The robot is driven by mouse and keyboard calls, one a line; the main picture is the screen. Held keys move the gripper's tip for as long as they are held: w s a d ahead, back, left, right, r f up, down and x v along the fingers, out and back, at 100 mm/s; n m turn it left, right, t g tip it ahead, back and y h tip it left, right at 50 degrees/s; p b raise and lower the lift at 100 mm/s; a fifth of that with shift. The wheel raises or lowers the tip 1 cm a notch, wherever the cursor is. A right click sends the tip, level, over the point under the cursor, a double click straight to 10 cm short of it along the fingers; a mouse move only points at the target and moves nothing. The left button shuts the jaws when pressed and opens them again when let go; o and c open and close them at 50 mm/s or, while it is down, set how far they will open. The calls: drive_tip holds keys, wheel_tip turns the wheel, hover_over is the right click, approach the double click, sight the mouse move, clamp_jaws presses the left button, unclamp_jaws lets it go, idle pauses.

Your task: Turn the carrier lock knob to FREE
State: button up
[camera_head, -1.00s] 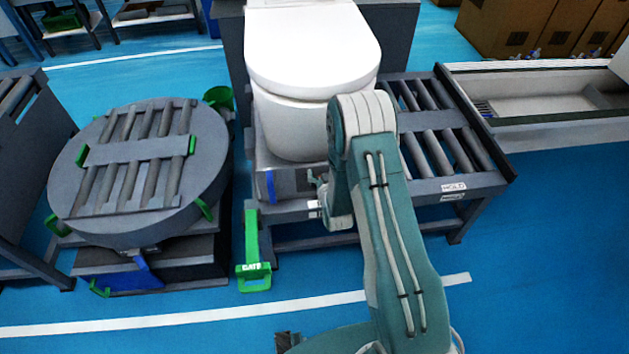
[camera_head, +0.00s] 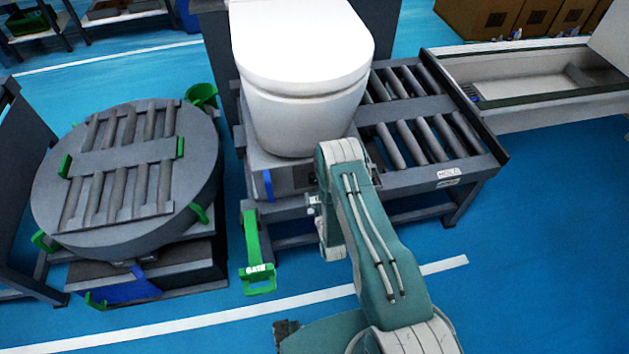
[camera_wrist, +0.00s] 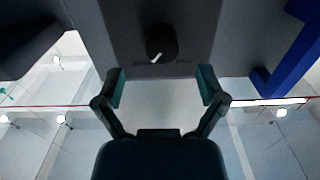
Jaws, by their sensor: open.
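The carrier lock knob (camera_wrist: 161,44) is a dark round knob with a white pointer mark, on a grey panel (camera_wrist: 205,30) in the upper middle of the wrist view. Faint lettering lies beside it, too small and dark to read. My gripper (camera_wrist: 160,88) is open and empty, its two teal-padded fingers apart, with the knob centred beyond the fingertips and not touched. In the head view my gripper (camera_head: 313,205) is small beside the carrier (camera_head: 290,180) under the white toilet (camera_head: 305,100). The knob cannot be made out there.
A blue bracket (camera_wrist: 290,50) juts out at the right of the wrist view. In the head view a green GATE handle (camera_head: 251,240) stands left of my arm. A round roller turntable (camera_head: 115,232) is further left. A roller conveyor (camera_head: 432,105) is at the right. Blue floor lies in front.

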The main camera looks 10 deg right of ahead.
sight(314, 182)
drive_tip(key=w, duration=0.5)
drive_tip(key=shift+a, duration=0.25)
drive_tip(key=shift+w+d, duration=0.1)
drive_tip(key=shift+w, duration=0.15)
